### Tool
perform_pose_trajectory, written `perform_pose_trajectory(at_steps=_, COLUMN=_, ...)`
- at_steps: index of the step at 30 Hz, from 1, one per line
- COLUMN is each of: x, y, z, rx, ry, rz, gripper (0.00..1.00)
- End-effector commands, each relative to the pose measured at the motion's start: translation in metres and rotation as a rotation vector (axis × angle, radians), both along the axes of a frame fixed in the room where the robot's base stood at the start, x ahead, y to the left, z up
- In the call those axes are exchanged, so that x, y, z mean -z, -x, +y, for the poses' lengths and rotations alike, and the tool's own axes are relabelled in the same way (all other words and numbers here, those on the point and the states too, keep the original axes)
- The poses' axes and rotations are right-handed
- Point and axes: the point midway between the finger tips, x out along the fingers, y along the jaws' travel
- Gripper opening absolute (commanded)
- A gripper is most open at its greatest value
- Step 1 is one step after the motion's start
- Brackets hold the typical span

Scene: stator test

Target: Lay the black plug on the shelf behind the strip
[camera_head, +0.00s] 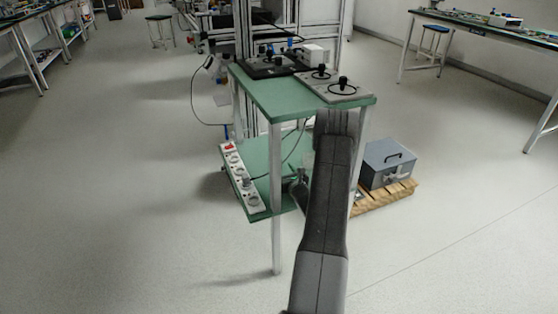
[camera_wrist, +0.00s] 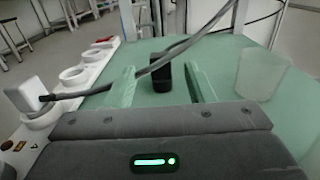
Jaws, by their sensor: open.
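The power strip (camera_head: 239,178) lies along the left edge of the green lower shelf (camera_head: 260,158). In the wrist view the strip (camera_wrist: 72,92) runs along the left, with a white plug (camera_wrist: 28,92) in one socket. A black block-shaped thing, seemingly the black plug (camera_wrist: 162,80), rests on the shelf (camera_wrist: 226,60) beyond my fingertips, in line with the gap between them. I cannot tell how far ahead it is. My gripper (camera_wrist: 161,82) is open with nothing between its fingers. In the head view my arm hides part of the shelf and the plug cannot be made out.
A frosted cup (camera_wrist: 263,75) stands right of my fingers. A grey cable (camera_wrist: 195,38) crosses the wrist view above the shelf toward the white plug. The upper tabletop (camera_head: 275,95) overhangs the shelf, with legs (camera_head: 276,200) at its corners. A grey box (camera_head: 388,165) sits on a pallet.

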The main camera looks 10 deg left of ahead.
Motion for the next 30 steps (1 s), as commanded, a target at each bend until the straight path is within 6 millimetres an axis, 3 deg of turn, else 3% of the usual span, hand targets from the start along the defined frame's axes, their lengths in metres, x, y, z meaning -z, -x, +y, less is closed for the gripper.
perform_pose_trajectory(at_steps=3, x=-0.001, y=0.015, z=-0.011, rx=0.001, ry=0.001, rz=0.001, gripper=0.48)
perform_pose_trajectory(at_steps=9, x=-0.001, y=0.028, z=-0.019, rx=0.000, ry=-0.001, rz=-0.001, gripper=0.48)
perform_pose_trajectory(at_steps=30, x=0.000, y=0.029, z=-0.019, rx=-0.001, ry=0.000, rz=-0.001, gripper=0.48)
